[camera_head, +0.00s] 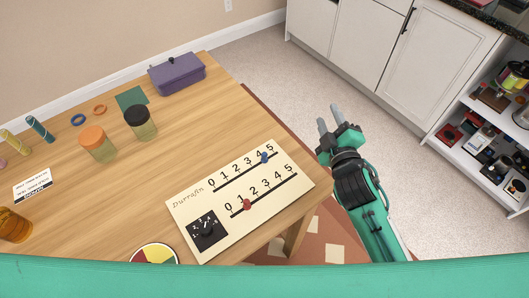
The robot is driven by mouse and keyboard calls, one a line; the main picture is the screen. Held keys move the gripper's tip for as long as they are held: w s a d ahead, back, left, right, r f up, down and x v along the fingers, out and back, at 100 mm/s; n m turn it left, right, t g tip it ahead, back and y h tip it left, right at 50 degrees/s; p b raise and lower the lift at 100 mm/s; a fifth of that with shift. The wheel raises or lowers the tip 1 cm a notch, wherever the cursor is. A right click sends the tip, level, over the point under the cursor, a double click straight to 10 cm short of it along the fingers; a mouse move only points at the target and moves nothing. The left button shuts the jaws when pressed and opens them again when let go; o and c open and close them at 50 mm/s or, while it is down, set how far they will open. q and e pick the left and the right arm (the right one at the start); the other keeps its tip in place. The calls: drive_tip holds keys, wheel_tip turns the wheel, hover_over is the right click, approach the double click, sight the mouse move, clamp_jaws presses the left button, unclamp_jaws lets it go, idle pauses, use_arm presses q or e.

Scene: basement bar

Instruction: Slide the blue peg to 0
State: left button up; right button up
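A cream panel (188,209) marked "Durrafin" lies on the wooden table near its right edge. It has two slots with scales from 0 to 5. The blue peg (264,157) stands in the upper slot, close to the 4 and 5. A red peg (246,205) stands in the lower slot, near the 1. A black dial (207,231) sits at the panel's lower left. My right gripper (328,121) is open and empty, to the right of the panel and beyond the table edge, apart from the blue peg. My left gripper is not in view.
The table (150,180) also holds a purple box (177,76), two lidded jars (140,125), rings, a green square (131,97) and a colored disc (154,254). White cabinets (370,40) and a shelf stand at the right. The table around the panel's upper left is clear.

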drive_tip(key=w+a+r+n+t+y, duration=0.1)
drive_tip(key=w+a+r+n+y, duration=0.2)
drive_tip(key=a+r+n+y, duration=0.65)
drive_tip(key=n+g+y, duration=0.4)
drive_tip(key=n+g, duration=1.6)
drive_tip(key=n, duration=1.1)
hover_over(266, 153)
drive_tip(key=w, duration=0.1)
wheel_tip(266, 153, down, 6)
drive_tip(key=f, duration=0.1)
drive_tip(key=w+d+f+n+g+h, duration=0.2)
drive_tip(key=d+f+n+h, duration=0.2)
drive_tip(key=d+f+h, duration=0.3)
drive_tip(key=p+x, duration=0.1)
drive_tip(key=x, duration=0.2)
drive_tip(key=shift+s+h, duration=0.15)
drive_tip(key=shift+h, duration=0.1)
drive_tip(key=p+x, duration=0.1)
drive_tip(key=x, duration=0.7)
drive_tip(key=shift+f+p, duration=0.1)
drive_tip(key=shift+p, duration=0.2)
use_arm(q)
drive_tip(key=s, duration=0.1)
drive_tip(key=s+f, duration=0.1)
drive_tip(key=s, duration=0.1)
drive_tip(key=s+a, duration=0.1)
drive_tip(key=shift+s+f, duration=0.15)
